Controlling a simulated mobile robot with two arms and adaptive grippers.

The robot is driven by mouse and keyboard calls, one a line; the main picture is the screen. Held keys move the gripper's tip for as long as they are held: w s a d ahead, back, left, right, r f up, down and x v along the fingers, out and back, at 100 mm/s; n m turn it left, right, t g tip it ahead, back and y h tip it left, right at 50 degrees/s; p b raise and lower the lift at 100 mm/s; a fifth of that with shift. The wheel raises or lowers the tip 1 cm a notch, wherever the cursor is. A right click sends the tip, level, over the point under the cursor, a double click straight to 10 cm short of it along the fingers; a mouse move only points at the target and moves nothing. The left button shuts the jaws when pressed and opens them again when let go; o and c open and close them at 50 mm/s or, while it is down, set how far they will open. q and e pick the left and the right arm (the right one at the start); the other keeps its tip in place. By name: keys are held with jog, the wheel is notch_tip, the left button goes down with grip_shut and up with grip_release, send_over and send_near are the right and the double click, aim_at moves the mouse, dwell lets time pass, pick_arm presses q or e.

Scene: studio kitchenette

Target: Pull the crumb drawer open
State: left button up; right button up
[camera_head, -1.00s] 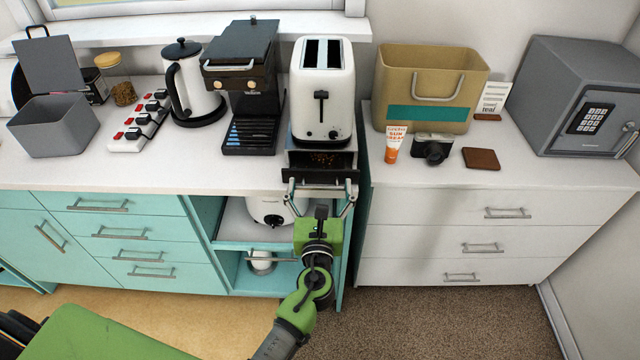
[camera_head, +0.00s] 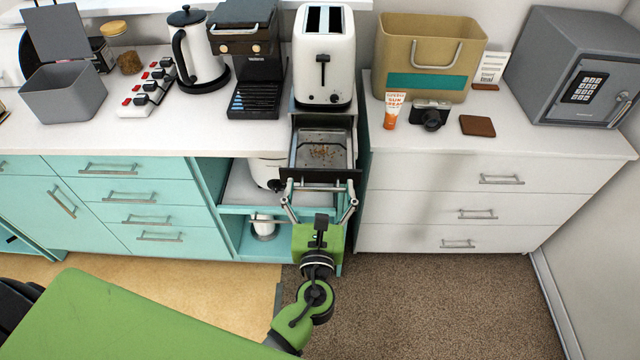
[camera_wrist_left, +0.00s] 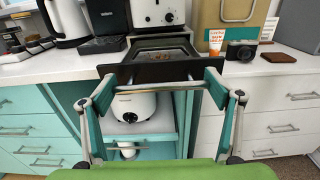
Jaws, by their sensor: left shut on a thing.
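The crumb drawer (camera_head: 323,150) is a dark-fronted metal tray with brown crumbs on its floor, sticking well out from the unit under the white toaster (camera_head: 323,60). Its black front also shows in the left wrist view (camera_wrist_left: 158,72). My left gripper (camera_head: 318,186) is in front of the drawer, its two fingers shut on the drawer's bar handle. In the left wrist view the fingers (camera_wrist_left: 160,85) meet the handle from both sides. My right gripper is not in view.
A black coffee machine (camera_head: 250,60) and a white kettle (camera_head: 196,50) stand left of the toaster. A tan bin (camera_head: 424,60), orange tube (camera_head: 393,112) and camera (camera_head: 430,115) stand on the right counter. A white cooker (camera_wrist_left: 135,105) sits on the shelf below. The carpeted floor ahead is clear.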

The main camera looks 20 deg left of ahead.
pick_arm(q)
jog(key=o, duration=1.6)
jog(key=v, duration=1.2)
jog(key=s+a+f+n+g+h, duration=0.1)
jog(key=s+f+n+g, duration=0.2)
jog(key=f, duration=0.8)
jog(key=s+a+f+n+g+h, duration=0.1)
jog(key=s+f+n+g, duration=0.15)
jog(key=f, duration=0.85)
jog(key=s+a+f+n+g+h, duration=0.1)
jog(key=s+f+n+g, duration=0.2)
jog(key=f, duration=0.8)
jog(key=s+a+f+n+g, duration=0.2)
jog(key=s+f+n, duration=0.4)
jog(key=s+n, duration=0.1)
jog(key=s+a+f+n+g+h, duration=0.1)
jog(key=s+a+f+n+g, duration=0.2)
jog(key=s+f+n, duration=0.4)
jog(key=s+a+f+n+g+h, duration=0.1)
jog(key=s+a+f+n+g, duration=0.2)
jog(key=s+f+n, duration=0.3)
jog(key=shift+s+a+f+n, duration=0.15)
jog(key=shift+s+n, duration=0.15)
jog(key=shift+s, duration=0.45)
jog(key=shift+s+d+f+n, duration=0.1)
jog(key=shift+s+n, duration=0.25)
jog(key=shift+s, duration=0.4)
jog(key=shift+s+a+f+n, duration=0.15)
jog(key=shift+s+n, duration=0.15)
jog(key=shift+s, duration=0.5)
